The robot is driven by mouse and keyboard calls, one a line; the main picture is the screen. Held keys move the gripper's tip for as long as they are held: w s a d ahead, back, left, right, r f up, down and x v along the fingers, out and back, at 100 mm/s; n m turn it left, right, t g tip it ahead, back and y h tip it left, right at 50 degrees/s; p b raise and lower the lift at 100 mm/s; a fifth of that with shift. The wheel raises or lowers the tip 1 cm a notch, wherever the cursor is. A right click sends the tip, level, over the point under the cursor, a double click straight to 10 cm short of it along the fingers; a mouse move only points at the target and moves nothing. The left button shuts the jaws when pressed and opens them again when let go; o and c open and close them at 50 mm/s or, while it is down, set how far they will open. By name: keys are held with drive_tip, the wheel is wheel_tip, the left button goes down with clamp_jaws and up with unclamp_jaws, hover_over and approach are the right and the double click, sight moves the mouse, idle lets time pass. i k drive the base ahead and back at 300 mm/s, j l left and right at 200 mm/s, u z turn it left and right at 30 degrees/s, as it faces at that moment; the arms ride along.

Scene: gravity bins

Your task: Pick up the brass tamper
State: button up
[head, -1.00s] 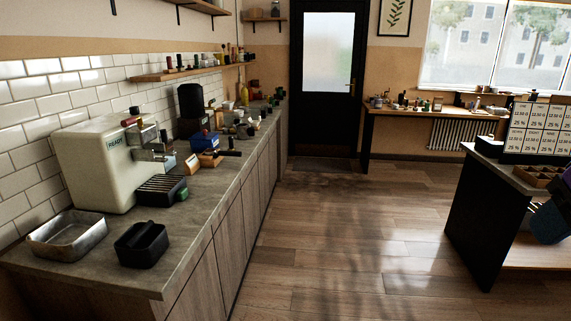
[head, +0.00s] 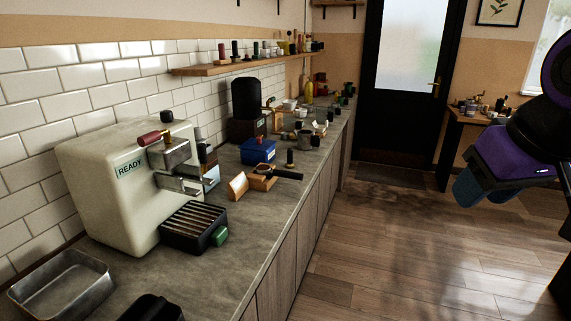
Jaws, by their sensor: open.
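I cannot make out the brass tamper with certainty. A small upright piece with a dark handle (head: 290,158) stands on the counter (head: 225,262) behind a portafilter (head: 283,173); its metal is too small to tell. Several small handled pieces also stand on the wall shelf (head: 215,68), too small to tell apart. My gripper (head: 474,190) hangs at the right of the head view, over the floor and well apart from the counter. Its blue fingers are open, and I see nothing between them.
A cream espresso machine (head: 105,190) stands on the counter, with a black drip tray (head: 190,228). Nearby are a blue box (head: 258,151), a dark grinder (head: 246,98) and a metal pan (head: 62,288). The wooden floor (head: 400,255) beside the counter is clear.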

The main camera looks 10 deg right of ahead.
sight(290, 164)
drive_tip(key=i+l+u, duration=0.1)
drive_tip(key=i+l, duration=0.2)
drive_tip(key=i+l+u, duration=0.15)
drive_tip(key=i+l, duration=0.15)
drive_tip(key=i+l+u, duration=0.1)
drive_tip(key=i+l, duration=0.25)
drive_tip(key=i+l+u, duration=0.1)
drive_tip(key=i+l, duration=0.3)
drive_tip(key=i+l+u, duration=0.15)
drive_tip(key=i+l, duration=0.2)
drive_tip(key=i+l+u, duration=0.1)
drive_tip(key=i+l, duration=0.2)
drive_tip(key=l, duration=0.15)
drive_tip(key=i+l+u, duration=0.15)
drive_tip(key=l, duration=0.35)
drive_tip(key=i+l+u, duration=0.1)
drive_tip(key=i+l, duration=0.3)
drive_tip(key=k+l, duration=0.05)
